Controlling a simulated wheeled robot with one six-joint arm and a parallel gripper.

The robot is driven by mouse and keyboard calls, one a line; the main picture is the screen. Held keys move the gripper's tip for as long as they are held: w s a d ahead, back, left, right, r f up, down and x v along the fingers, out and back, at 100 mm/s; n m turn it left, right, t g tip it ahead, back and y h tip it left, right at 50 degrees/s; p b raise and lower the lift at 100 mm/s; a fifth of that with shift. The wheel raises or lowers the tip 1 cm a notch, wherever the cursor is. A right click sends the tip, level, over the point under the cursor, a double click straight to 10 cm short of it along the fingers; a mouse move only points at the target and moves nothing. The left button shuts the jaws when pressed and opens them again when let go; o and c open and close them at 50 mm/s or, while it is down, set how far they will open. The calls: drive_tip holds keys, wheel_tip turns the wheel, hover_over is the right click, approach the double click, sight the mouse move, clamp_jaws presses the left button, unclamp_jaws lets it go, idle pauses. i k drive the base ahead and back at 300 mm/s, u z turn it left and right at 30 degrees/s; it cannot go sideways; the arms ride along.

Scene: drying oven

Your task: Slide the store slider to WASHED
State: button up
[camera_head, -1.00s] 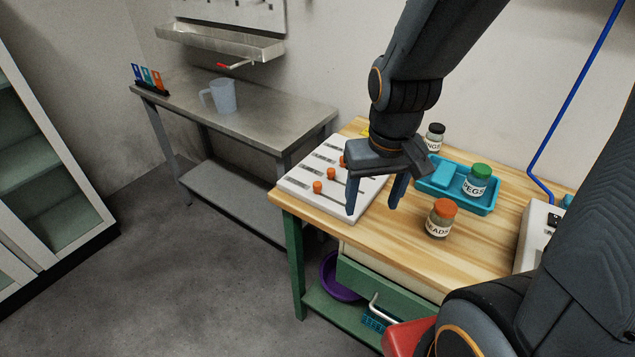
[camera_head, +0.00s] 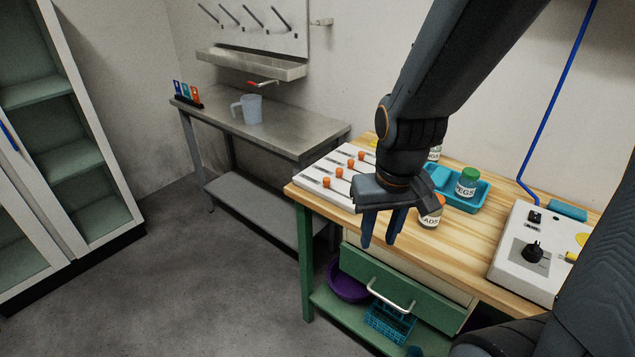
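A white slider panel (camera_head: 315,172) lies on the left end of the wooden workbench. It has several slots with orange knobs; one knob (camera_head: 327,182) is nearest the front, and others sit farther back and to the right. The labels are too small to read, so I cannot tell which slider is the store one.
The orange-lidded jar (camera_head: 431,217) stands right behind my gripper. A blue tray (camera_head: 485,192) holds a green-lidded jar (camera_head: 467,180). A white control box (camera_head: 510,253) sits at the right. Below is a green drawer (camera_head: 405,290) with a handle. A steel table (camera_head: 300,138) stands at the left back.

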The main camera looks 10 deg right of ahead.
sight(327, 181)
drive_tip(key=u, duration=0.6)
drive_tip(key=i, duration=0.75)
drive_tip(key=z, duration=1.55)
